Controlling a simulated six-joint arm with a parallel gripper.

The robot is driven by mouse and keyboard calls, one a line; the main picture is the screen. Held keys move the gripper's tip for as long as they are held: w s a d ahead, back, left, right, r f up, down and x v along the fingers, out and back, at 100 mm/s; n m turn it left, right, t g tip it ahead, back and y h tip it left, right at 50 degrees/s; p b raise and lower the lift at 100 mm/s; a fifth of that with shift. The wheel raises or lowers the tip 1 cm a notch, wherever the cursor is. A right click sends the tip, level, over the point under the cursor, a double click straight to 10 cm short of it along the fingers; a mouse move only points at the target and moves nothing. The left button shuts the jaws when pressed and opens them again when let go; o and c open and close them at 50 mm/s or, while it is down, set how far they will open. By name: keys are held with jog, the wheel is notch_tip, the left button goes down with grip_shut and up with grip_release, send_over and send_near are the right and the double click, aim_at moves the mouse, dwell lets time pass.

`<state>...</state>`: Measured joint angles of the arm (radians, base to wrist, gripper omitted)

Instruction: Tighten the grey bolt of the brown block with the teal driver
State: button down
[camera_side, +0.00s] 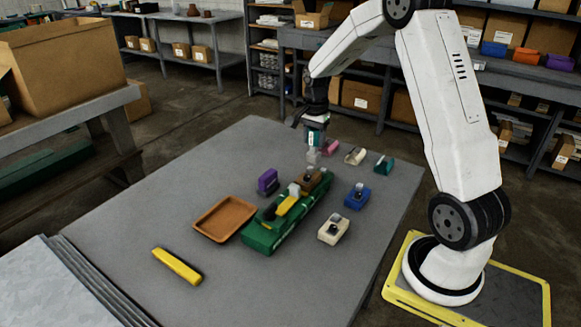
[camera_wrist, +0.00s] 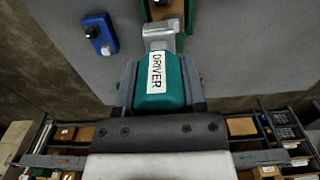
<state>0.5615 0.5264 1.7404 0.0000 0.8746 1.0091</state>
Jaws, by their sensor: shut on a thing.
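My gripper (camera_side: 315,122) is shut on the teal driver (camera_side: 316,137), which points down over the table. In the wrist view, the driver (camera_wrist: 172,90), labelled "DRIVER", sits between the two fingers of my gripper (camera_wrist: 160,88). Its grey tip reaches toward the brown block (camera_wrist: 160,14) at the top edge. In the side view, the brown block (camera_side: 313,180) sits on the far end of the long green base (camera_side: 260,240). A grey bolt (camera_side: 309,170) shows on top of it, just below the driver's tip. I cannot tell whether tip and bolt touch.
The green base also carries a yellow piece (camera_side: 287,205). A purple block (camera_side: 268,181), a blue block (camera_side: 358,196) and a cream block (camera_side: 334,230) stand around it. Several small blocks lie behind. An orange tray (camera_side: 203,228) and a yellow bar (camera_side: 176,266) lie left on the grey table.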

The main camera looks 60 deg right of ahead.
jog(key=c, duration=0.8)
grip_release()
grip_shut()
jog(key=shift+w+d+r, duration=0.75)
jog(key=shift+w+d, duration=0.05)
jog(key=shift+w, duration=0.1)
